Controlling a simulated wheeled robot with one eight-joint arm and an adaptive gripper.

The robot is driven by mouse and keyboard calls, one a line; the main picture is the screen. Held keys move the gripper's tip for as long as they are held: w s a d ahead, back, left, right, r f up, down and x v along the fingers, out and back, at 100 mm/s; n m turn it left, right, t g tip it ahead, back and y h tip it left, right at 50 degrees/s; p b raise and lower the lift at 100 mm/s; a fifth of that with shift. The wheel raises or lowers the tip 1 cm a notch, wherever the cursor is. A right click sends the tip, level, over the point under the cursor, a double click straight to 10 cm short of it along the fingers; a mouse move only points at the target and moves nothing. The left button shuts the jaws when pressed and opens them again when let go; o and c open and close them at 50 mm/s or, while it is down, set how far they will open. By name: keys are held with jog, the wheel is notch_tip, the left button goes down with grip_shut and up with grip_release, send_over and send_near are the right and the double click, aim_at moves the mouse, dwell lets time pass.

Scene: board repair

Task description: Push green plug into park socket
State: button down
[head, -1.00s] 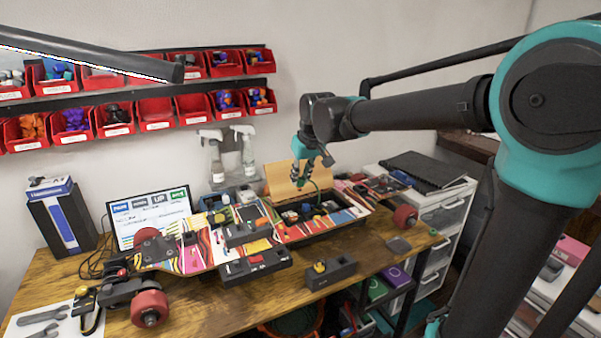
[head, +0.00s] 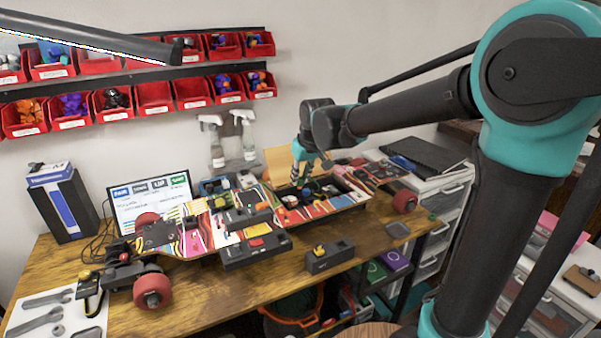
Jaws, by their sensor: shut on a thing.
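My gripper (head: 299,183) is low over the open bay of the long board (head: 345,203), pointing down. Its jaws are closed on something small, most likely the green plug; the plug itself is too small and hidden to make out. A black block with a yellow plug (head: 319,250) stands at the table's front edge, apart from my gripper. A black block with a red part (head: 256,248) lies left of it, and another dark block (head: 246,217) sits on the board. I cannot tell which socket is the park socket.
The patterned board with red wheels (head: 152,291) fills the table's middle. A screen (head: 150,203) stands behind it. Spray bottles (head: 246,138) stand at the back wall, below red bins (head: 154,97).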

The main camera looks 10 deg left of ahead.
jog(key=shift+f, duration=3.8)
jog(key=shift+f, duration=1.7)
dwell(0.8)
jog(key=c, duration=1.3)
grip_release()
jog(key=shift+o, duration=0.5)
jog(key=shift+o, duration=0.9)
jog(key=shift+r, duration=0.7)
